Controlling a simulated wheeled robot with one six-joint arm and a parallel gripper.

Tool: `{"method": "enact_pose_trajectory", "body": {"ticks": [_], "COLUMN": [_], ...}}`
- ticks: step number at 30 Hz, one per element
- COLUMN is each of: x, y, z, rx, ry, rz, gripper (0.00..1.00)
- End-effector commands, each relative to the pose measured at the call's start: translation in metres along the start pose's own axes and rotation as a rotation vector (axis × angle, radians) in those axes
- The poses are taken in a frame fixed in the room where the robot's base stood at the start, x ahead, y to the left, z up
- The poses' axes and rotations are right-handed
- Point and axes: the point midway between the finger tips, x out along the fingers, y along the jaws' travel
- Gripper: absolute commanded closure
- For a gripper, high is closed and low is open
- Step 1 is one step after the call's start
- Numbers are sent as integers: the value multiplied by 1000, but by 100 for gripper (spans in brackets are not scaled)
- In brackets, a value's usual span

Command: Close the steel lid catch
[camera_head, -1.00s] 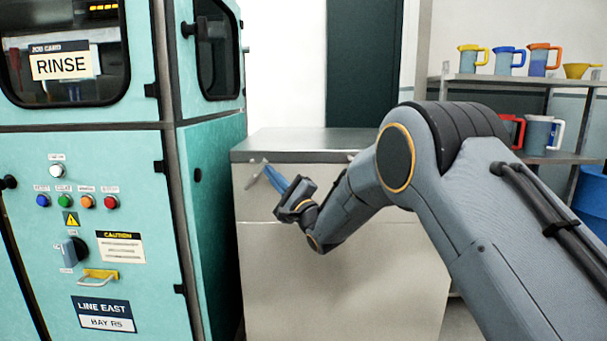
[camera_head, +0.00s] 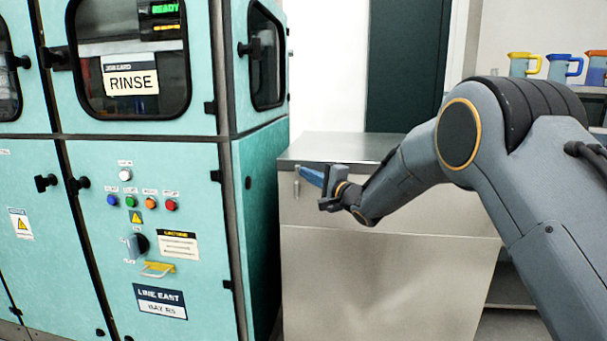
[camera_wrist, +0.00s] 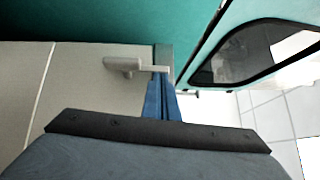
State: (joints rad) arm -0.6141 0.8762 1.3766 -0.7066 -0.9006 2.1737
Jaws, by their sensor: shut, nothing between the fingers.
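The steel lid catch (camera_head: 296,187) is a small lever near the top left corner of the steel chest's front (camera_head: 370,270). In the head view it hangs about upright. It also shows in the wrist view (camera_wrist: 122,64), just ahead of the fingertips. My gripper (camera_head: 302,171) has blue fingers, shut and empty, with the tips at the upper end of the catch. In the wrist view the fingers (camera_wrist: 162,76) lie together and reach the catch's thin end. Whether they touch it I cannot tell.
The chest's flat top (camera_head: 340,145) is clear. Coloured jugs (camera_head: 563,68) stand on a shelf at the right.

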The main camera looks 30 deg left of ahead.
Motion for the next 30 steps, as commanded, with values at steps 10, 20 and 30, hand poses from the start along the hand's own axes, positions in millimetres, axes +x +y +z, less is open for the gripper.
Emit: {"method": "enact_pose_trajectory", "body": {"ticks": [10, 20, 30], "x": [0, -10, -72], "y": [-1, -4, -8], "z": [-1, -8, -23], "rx": [0, 0, 1], "ry": [1, 1, 0], "rz": [-2, -2, 0], "gripper": [100, 100, 100]}}
